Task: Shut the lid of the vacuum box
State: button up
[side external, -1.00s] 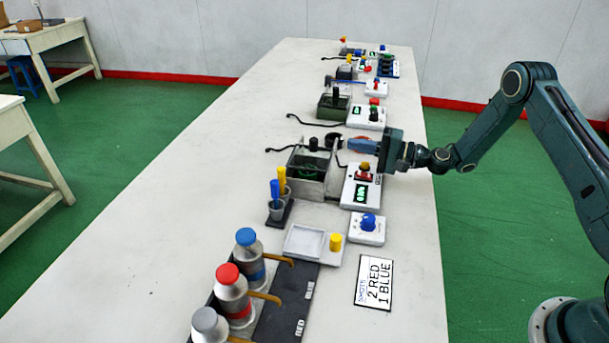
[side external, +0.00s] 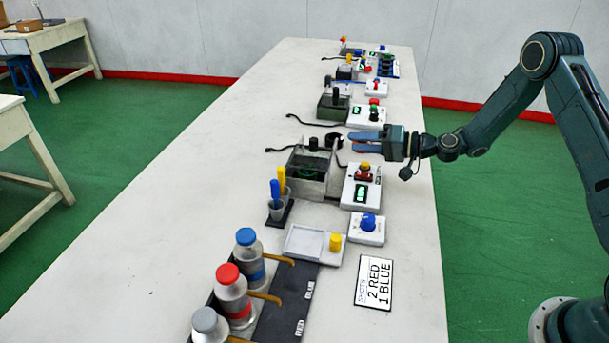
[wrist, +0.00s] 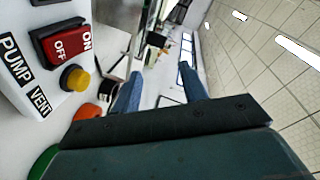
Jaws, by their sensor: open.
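The vacuum box (side external: 324,188) is a grey, open-fronted-looking box with a dark green interior, left of my gripper in the side view. A black knob (side external: 313,144) stands at its far edge; whether the lid is fully down is hard to tell. My gripper (side external: 351,142) is open and empty, its two blue fingers apart and pointing left, right of the knob and clear of the box. The fingers (wrist: 160,78) also show in the wrist view with nothing between them. A grey, glassy panel (wrist: 115,22) shows at the upper left there.
A white control box (side external: 347,192) with a red switch and yellow vent button stands right of the vacuum box. A black curved piece (side external: 333,137) lies near the fingertips. The table's left side is clear.

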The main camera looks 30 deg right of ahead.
aim_at(316, 140)
jog(key=r+n+h, duration=0.1)
jog(key=n, duration=0.2)
jog(key=s+a+r+n+g+h, duration=0.1)
jog(key=n, duration=0.3)
jog(key=r+n, duration=0.1)
jog(key=n, duration=0.2)
jog(key=shift+s+a+r+h, duration=0.25)
jog(key=shift+s+r+h, duration=0.1)
jog(key=shift+h, duration=0.05)
jog(key=shift+x, duration=6.9)
jog(key=shift+s+f, duration=0.1)
jog(key=shift+f, duration=0.05)
jog(key=shift+a, duration=0.1)
grip_shut()
